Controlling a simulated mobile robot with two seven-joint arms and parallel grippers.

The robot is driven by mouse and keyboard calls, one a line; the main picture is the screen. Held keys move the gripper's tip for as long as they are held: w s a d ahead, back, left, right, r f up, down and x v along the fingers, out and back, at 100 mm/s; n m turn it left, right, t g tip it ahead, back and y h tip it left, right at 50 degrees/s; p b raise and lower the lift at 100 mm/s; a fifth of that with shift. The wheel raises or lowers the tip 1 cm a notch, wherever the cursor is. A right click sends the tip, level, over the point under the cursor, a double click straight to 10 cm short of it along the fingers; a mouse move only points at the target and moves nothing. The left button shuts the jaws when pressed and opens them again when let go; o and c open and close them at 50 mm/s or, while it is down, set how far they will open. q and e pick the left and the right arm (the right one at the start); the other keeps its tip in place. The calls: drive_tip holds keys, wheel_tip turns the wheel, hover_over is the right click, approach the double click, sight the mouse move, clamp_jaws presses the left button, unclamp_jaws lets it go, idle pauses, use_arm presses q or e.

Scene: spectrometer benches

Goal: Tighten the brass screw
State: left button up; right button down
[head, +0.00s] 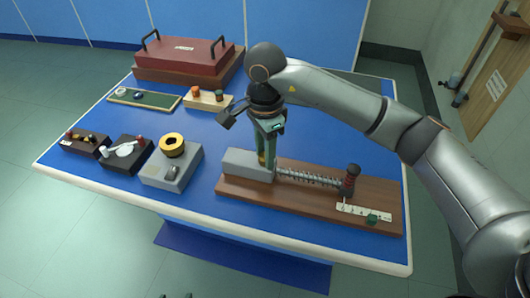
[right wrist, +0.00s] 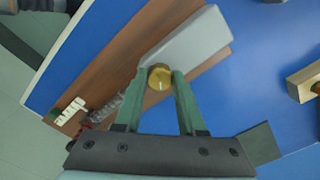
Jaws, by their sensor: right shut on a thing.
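The brass screw (right wrist: 159,77) shows in the right wrist view as a round brass head with a pale slot mark. It sits at the edge of a grey block (head: 247,165) on a brown wooden board (head: 300,199). My right gripper (head: 267,163) points down at the near end of the spring, beside the grey block. In the right wrist view its two green fingers (right wrist: 159,82) are closed on either side of the brass head. In the head view the fingers hide the screw. My left gripper is not in view.
A coil spring (head: 310,178) runs along the board to a dark red-banded post (head: 350,179). A grey box with a yellow ring (head: 172,144) stands left. A red case (head: 184,59) lies at the back. The blue tabletop is clear in front.

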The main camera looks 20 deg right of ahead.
drive_tip(key=m, duration=0.4)
drive_tip(key=shift+m+b, duration=0.3)
drive_tip(key=shift+b, duration=0.1)
drive_tip(key=m, duration=0.4)
drive_tip(key=shift+m+b, duration=0.3)
drive_tip(key=m, duration=0.4)
drive_tip(key=shift+m, duration=0.3)
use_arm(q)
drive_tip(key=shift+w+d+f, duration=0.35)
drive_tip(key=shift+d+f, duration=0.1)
use_arm(e)
drive_tip(key=shift+w+d+m, duration=0.1)
drive_tip(key=shift+m, duration=2)
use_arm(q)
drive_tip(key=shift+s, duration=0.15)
use_arm(e)
drive_tip(key=c, duration=0.5)
unclamp_jaws()
